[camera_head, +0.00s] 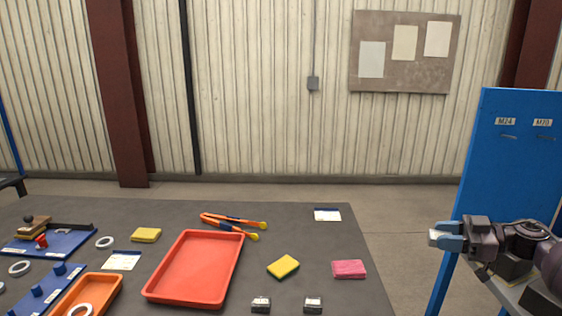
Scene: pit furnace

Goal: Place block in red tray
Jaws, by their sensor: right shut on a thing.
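The red tray (195,267) lies on the dark table, left of the picture's middle, and looks empty. My right gripper (441,238) is out beyond the table's right edge, in front of the blue panel, pointing left. Its blue fingers are shut on a small pale grey thing (433,238), mostly hidden by the fingers; I cannot tell for sure that it is a block. Two small grey metal blocks, one (261,305) and another (313,305), stand at the table's front, right of the tray. My left gripper is not in view.
Orange-handled tongs (230,224) lie behind the red tray. A yellow sponge (283,267) and a pink sponge (349,269) lie to its right. An orange tray (88,296) and blue boards (48,243) fill the left. The blue panel (508,165) stands at right.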

